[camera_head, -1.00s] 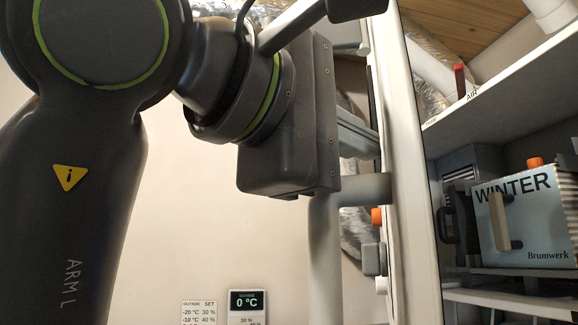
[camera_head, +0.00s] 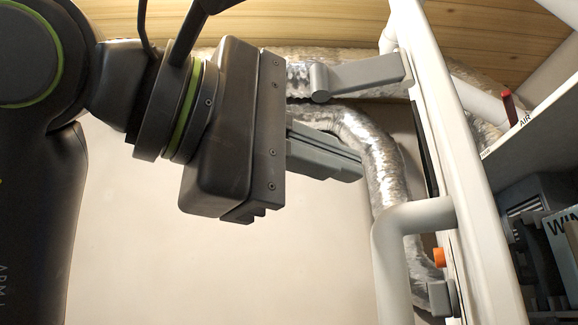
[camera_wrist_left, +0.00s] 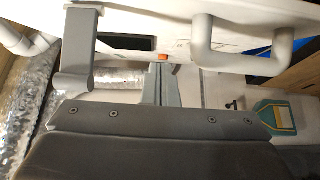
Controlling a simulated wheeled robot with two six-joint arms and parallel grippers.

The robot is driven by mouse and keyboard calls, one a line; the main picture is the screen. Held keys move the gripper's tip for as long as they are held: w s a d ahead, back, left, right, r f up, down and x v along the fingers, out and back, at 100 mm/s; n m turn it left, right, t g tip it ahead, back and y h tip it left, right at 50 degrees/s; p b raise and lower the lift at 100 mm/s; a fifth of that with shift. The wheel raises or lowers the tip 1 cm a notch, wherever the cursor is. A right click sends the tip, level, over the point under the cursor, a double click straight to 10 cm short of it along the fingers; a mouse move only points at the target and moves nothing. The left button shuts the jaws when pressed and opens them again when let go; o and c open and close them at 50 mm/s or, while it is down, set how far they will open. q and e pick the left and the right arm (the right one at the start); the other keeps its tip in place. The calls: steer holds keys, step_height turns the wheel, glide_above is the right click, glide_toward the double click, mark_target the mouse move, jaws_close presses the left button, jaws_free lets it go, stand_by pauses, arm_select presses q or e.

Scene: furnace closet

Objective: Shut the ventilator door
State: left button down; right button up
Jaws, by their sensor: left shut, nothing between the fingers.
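The door (camera_head: 462,160) stands open, a white panel seen nearly edge-on at the right of the head view; it also spans the top of the left wrist view (camera_wrist_left: 180,20). It bears a white tubular handle (camera_head: 415,217), which shows as a U shape in the left wrist view (camera_wrist_left: 243,66), and a grey lever arm (camera_head: 358,75). My left gripper (camera_head: 358,172) is shut and empty, left of the door and above the white handle, seemingly apart from both. In the left wrist view its fingers (camera_wrist_left: 157,75) point towards the panel between lever and handle. My right gripper is not in view.
Silver flexible ducts (camera_head: 385,165) run behind the gripper. White shelves (camera_head: 535,130) and a box lettered "WIN" (camera_head: 563,225) are at the right. An orange knob (camera_head: 439,257) sits by the door's inner side. The beige wall (camera_head: 230,270) at lower left is bare.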

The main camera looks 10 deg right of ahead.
arm_select(q)
steer(key=s+a, duration=0.1)
steer(key=a, duration=0.1)
steer(key=s+a+b, duration=0.1)
steer(key=s, duration=0.1)
steer(key=shift+a, duration=0.4)
